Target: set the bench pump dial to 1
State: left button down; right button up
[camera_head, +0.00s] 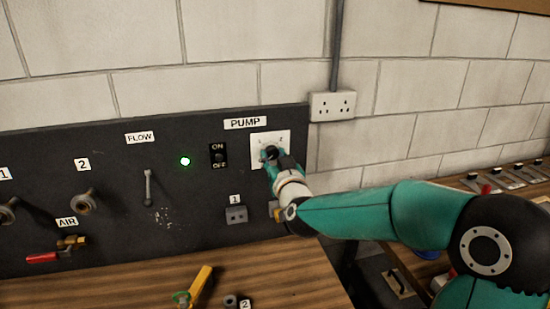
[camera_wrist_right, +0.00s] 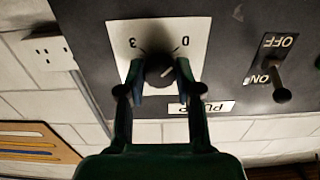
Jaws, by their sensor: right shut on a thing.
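The pump dial (camera_head: 271,152) is a black round knob on a white plate (camera_head: 284,137) under the PUMP label (camera_head: 245,123) on the dark panel. My right gripper (camera_head: 274,160) reaches it from the front right. In the right wrist view, which is upside down, the fingers of my right gripper (camera_wrist_right: 160,84) are shut on the dial (camera_wrist_right: 157,70), one on each side. A 0 and a 3 show on the plate (camera_wrist_right: 124,28); the other marks are hidden by the fingers. A light mark shows on the knob, but its exact setting is unclear. My left gripper is out of view.
An ON/OFF switch (camera_head: 218,156) sits left of the dial, beside a lit green lamp (camera_head: 185,161). A flow lever (camera_head: 148,187) and red-handled air valve (camera_head: 58,250) are farther left. A yellow-handled object (camera_head: 200,283) lies on the wooden bench (camera_head: 290,278).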

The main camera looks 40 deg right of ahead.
jog(key=shift+d, duration=0.3)
grip_shut()
jog(key=shift+a, duration=0.2)
jog(key=m+b, duration=0.2)
jog(key=b, duration=0.1)
jog(key=shift+f, duration=0.2)
jog(key=m+b, duration=0.2)
jog(key=shift+a+m+b, duration=0.1)
jog(key=shift+m+b, duration=0.2)
jog(key=m+b, duration=0.2)
jog(key=shift+m, duration=0.4)
jog(key=m+b, duration=0.3)
jog(key=m, duration=0.2)
jog(key=m+b, duration=0.2)
jog(key=m, duration=0.3)
jog(key=shift+w+r, duration=0.1)
jog(key=shift+m+b, duration=0.3)
